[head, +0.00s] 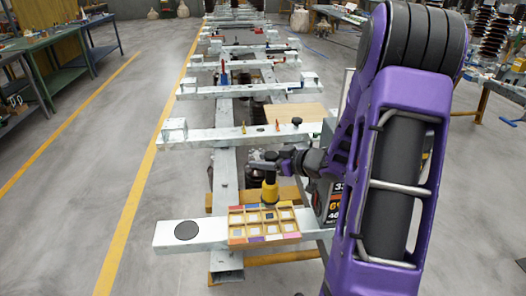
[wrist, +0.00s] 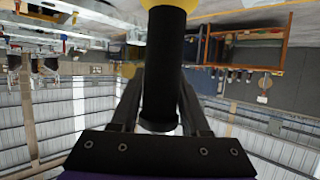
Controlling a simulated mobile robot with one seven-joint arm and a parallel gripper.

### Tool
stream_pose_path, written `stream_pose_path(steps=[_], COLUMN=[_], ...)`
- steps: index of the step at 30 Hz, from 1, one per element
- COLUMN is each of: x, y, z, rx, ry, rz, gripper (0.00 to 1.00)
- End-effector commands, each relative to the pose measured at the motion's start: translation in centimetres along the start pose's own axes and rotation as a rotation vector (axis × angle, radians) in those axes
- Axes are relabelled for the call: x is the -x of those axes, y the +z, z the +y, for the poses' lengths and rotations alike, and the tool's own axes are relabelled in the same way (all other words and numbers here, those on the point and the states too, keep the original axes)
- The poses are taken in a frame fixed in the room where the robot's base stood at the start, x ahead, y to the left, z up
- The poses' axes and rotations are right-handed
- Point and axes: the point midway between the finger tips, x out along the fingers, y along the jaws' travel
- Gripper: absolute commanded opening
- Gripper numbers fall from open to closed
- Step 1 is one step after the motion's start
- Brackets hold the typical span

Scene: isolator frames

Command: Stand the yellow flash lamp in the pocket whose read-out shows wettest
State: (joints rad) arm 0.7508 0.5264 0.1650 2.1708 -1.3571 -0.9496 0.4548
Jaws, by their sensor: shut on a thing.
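The yellow flash lamp (head: 270,192) has a yellow lower part and a black upper body. My gripper (head: 284,163) is shut on the black body, which also shows between the fingers in the wrist view (wrist: 161,75). The lamp looks upright, at the back edge of the yellow pocket tray (head: 237,242); I cannot tell whether it touches. The tray has two rows of small pockets with pale or dark floors and coloured tabs along its edges. A dark read-out panel (head: 335,201) stands right of the tray, showing parts of "33", "69" and "46"; my arm hides the rest.
The tray rests on a pale beam (head: 212,231) with a dark round disc (head: 187,230) at its left. Another cross beam (head: 205,140) behind carries small coloured items. Grey floor lies open to the left. A wooden board (head: 295,112) lies farther back.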

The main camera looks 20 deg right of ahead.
Motion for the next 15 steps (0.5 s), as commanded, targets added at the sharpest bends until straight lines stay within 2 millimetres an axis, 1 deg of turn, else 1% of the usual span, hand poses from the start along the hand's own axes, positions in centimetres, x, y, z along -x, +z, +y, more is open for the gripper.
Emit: stream_pose_path(steps=[4,10,15], x=[-0.3,-1.4,-1.9], y=[0.6,3.2,4.2], z=[0.1,0.0,0.1], rx=[0.001,-0.001,0.001], ry=[0.000,-0.001,0.001], rz=[0.005,0.004,0.005], gripper=[0.00,0.00,0.00])
